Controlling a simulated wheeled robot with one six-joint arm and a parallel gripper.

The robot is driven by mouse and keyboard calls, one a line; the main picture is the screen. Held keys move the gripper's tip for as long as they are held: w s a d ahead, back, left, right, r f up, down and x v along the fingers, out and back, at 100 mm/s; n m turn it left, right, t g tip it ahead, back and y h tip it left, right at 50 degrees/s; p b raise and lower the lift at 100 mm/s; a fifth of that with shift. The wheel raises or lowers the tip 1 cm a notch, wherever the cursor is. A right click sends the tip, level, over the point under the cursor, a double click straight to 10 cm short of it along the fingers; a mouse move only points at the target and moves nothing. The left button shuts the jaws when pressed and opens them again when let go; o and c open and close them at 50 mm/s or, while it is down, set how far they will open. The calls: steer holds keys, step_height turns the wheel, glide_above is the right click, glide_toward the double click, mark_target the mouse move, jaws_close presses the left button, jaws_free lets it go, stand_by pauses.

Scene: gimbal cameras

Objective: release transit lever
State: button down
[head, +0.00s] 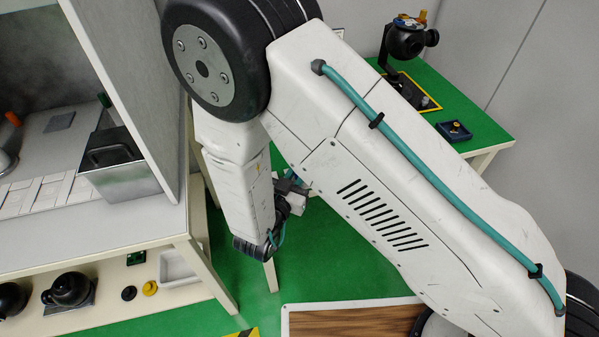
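A black gimbal camera (405,42) stands on a dark base on the green-topped table at the upper right. It has small orange, yellow and blue parts on top. I cannot make out which part is the transit lever. My white arm crosses the middle of the head view. Its wrist end, with my gripper (291,197), hangs left of centre, well away from this camera. The gripper is partly hidden behind my arm, and its fingers cannot be made out.
A small blue box (454,130) lies on the right table. On the left, a bench (90,238) carries a grey metal bin (122,177). More black round devices (70,289) sit on its lower shelf. A wood-grain panel (350,322) shows at the bottom. Green floor shows between the furniture.

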steer(key=c, duration=1.4)
jaws_free()
steer(key=shift+a, duration=0.1)
steer(key=shift+c, duration=0.2)
steer(key=v, duration=0.7)
steer(key=shift+s+a, duration=0.2)
steer(key=shift+s, duration=0.1)
steer(key=shift+s, duration=0.1)
